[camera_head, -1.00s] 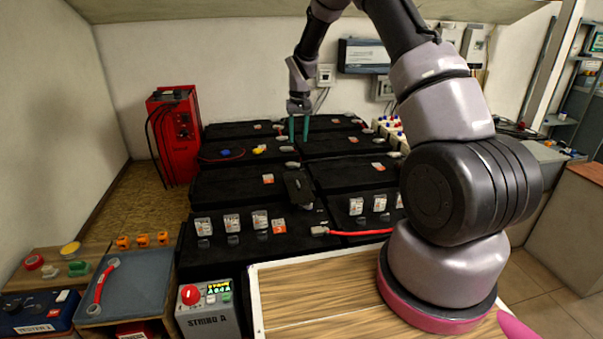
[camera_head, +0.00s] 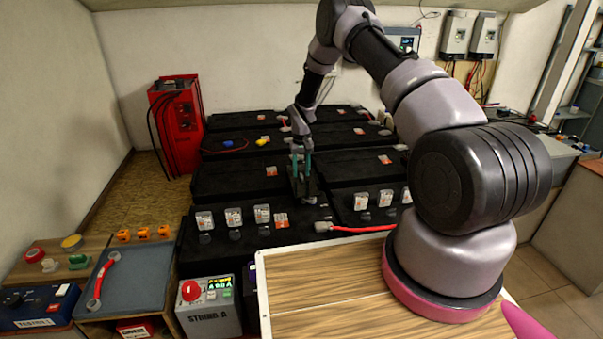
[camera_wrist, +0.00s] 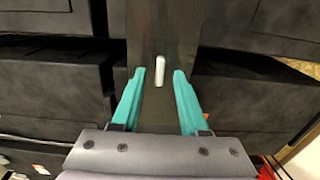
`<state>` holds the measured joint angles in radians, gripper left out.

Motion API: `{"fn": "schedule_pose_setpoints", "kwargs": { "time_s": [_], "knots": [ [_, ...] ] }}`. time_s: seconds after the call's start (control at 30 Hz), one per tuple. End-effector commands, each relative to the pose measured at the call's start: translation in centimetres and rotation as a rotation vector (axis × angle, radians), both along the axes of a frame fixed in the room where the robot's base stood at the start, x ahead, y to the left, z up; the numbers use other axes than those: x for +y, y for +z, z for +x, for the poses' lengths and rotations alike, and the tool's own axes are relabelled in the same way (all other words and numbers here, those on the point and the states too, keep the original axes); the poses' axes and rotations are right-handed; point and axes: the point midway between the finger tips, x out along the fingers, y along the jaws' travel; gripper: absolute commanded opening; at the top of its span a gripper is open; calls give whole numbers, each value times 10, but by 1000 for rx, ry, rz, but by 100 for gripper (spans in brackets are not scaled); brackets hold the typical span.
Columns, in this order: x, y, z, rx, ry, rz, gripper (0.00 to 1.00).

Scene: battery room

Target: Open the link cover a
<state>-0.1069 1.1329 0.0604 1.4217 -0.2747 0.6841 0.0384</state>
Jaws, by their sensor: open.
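The link cover (camera_head: 304,190) is a dark plate between the battery blocks in the middle of the head view, partly hidden by my gripper. In the wrist view a dark grey panel, which looks like this cover (camera_wrist: 163,30), runs up the middle with a small pale upright tab (camera_wrist: 160,68) on it. My gripper (camera_head: 302,170) has teal fingers and is at the cover. In the wrist view my gripper (camera_wrist: 160,76) is open, with one finger on each side of the tab and gaps between. Whether the fingers touch the panel cannot be told.
Black battery blocks (camera_head: 228,178) fill the bench around the cover. A row of small clear caps (camera_head: 233,217) and a red cable (camera_head: 362,229) lie in front. A red charger (camera_head: 177,125) stands at the left. The wooden top (camera_head: 325,285) in front is clear.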

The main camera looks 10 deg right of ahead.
Motion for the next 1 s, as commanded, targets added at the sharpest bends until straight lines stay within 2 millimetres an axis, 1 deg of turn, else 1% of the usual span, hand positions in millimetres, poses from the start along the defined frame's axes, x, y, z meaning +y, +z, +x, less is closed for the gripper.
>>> {"fn": "schedule_pose_setpoints", "kwargs": {
  "time_s": [0.03,0.13,0.4,0.43,0.47,0.5,0.53,1.0],
  "knots": [
    [0,-5,0,0,0,0,44],
    [0,-9,0,0,0,0,44],
    [0,-10,0,0,0,0,44],
    [0,-10,0,0,0,0,36],
    [0,-10,0,0,0,0,25],
    [0,-10,0,0,0,0,9],
    [0,-10,0,0,0,0,0],
    [0,-10,0,0,0,0,0]
  ]
}}
